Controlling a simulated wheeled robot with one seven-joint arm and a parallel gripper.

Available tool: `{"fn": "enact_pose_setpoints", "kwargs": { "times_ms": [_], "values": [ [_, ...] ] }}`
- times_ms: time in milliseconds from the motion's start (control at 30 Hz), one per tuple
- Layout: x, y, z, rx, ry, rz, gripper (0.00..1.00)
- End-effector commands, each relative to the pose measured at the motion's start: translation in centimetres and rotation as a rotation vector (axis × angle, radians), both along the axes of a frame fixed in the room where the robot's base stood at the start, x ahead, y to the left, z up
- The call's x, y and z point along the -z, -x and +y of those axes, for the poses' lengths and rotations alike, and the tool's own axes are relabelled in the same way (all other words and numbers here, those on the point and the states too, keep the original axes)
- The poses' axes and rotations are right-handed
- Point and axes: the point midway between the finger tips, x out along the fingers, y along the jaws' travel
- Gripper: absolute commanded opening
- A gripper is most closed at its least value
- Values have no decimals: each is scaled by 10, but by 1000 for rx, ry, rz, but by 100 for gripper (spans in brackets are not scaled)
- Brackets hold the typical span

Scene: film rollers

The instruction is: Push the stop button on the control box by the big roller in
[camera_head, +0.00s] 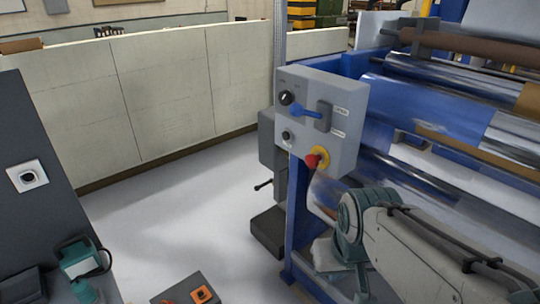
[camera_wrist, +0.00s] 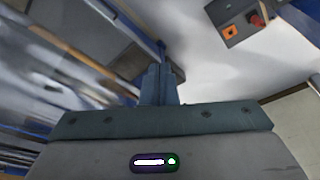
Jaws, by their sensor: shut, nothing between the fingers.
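The grey control box (camera_head: 345,130) is mounted on the blue frame of the big roller machine, in the middle of the head view. Its red stop button (camera_head: 312,160) sits on a yellow ring at the box's lower front corner. Above it are a black knob, a blue lever and a dark switch. My arm comes in from the lower right of the head view, below and right of the box; my gripper's fingertips cannot be made out there. In the wrist view my gripper (camera_wrist: 160,84) is shut and empty, with its fingers apart from any object.
The big roller machine (camera_head: 430,110) fills the right side. A low pale wall (camera_head: 170,95) runs behind. A dark grey panel (camera_head: 40,150) stands at left. A grey box with an orange square and red part (camera_wrist: 240,18) shows in the wrist view. White floor (camera_head: 180,220) lies clear between.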

Motion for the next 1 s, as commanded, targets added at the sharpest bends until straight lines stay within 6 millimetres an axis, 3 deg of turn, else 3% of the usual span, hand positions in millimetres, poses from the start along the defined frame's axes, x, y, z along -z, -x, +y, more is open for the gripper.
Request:
{"fn": "enact_pose_setpoints", "kwargs": {
  "times_ms": [367, 567, 767, 1000],
  "values": [
    [0, 0, 0, -1, 1, 0, 0],
    [1, -10, -5, -102, 75, 69, 0],
    [8, -43, -20, -379, 301, 244, 0],
    [14, -102, -29, -741, 645, 469, 0]
  ]
}}
